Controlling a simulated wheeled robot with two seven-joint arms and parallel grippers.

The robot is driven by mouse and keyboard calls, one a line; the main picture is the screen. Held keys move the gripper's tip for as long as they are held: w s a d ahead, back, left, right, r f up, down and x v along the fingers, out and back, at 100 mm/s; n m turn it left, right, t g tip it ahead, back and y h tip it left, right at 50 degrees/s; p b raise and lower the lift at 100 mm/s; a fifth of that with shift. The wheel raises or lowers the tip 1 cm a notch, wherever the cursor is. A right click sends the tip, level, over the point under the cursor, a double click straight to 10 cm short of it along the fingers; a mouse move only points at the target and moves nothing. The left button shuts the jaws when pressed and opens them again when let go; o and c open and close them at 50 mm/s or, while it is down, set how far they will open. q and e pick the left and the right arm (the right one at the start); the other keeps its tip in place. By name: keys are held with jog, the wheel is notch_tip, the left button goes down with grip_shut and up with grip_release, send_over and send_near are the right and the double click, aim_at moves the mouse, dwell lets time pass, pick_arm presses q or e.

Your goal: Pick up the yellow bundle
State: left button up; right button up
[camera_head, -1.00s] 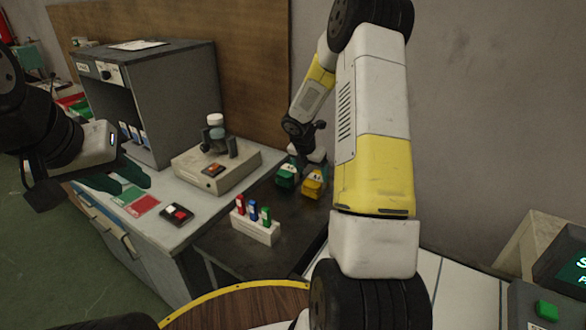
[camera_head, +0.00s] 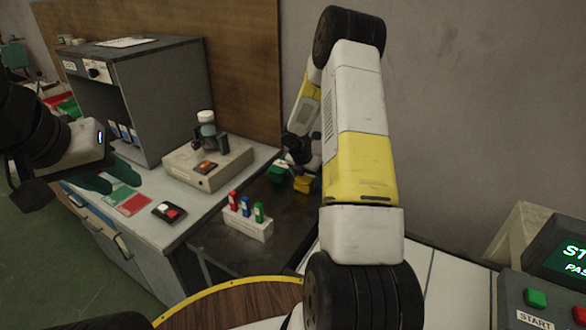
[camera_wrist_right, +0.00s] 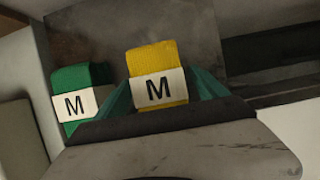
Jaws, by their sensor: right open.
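The yellow bundle (camera_head: 304,184) stands on the dark table at the back, beside the green bundle (camera_head: 278,173). In the right wrist view the yellow bundle (camera_wrist_right: 152,60) wears a white band marked M. My right gripper (camera_wrist_right: 165,92) is open, with one teal finger on each side of the yellow bundle; I cannot tell whether they touch it. The green bundle (camera_wrist_right: 78,77), also marked M, is just left of the left finger. In the head view my right arm partly hides the right gripper. My left gripper (camera_head: 120,182) hangs open and empty at the left over the grey bench.
A white holder (camera_head: 248,226) with red, blue and green pieces stands in front of the bundles. A beige device (camera_head: 206,166) and a grey cabinet (camera_head: 150,90) are on the bench. A console with a green button (camera_head: 536,298) is at the right.

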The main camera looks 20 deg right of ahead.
jog(key=shift+f, duration=0.15)
jog(key=c, duration=1.4)
jog(key=shift+c, duration=0.8)
